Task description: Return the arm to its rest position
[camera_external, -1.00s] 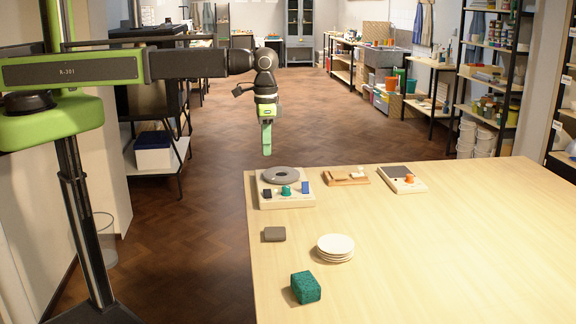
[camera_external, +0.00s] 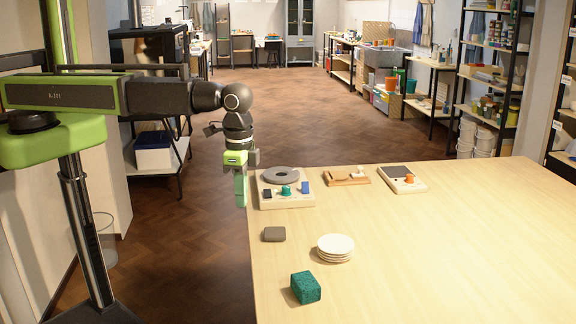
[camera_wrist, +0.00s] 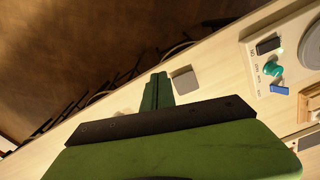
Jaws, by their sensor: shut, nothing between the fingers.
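My gripper (camera_external: 240,190) points straight down at the left edge of the wooden table, just left of the cream control box. Its green fingers are shut with nothing between them. In the wrist view the closed fingers (camera_wrist: 157,91) show above my green gripper body. My arm reaches out from the left, held level, with the wrist bent downward.
The table (camera_external: 420,260) bears the control box (camera_external: 287,202) with knob and switches, a grey block (camera_external: 273,234), stacked white discs (camera_external: 335,247), a green block (camera_external: 305,287), a small wooden tray (camera_external: 346,180) and another box (camera_external: 402,184). Open floor (camera_external: 330,110) lies behind.

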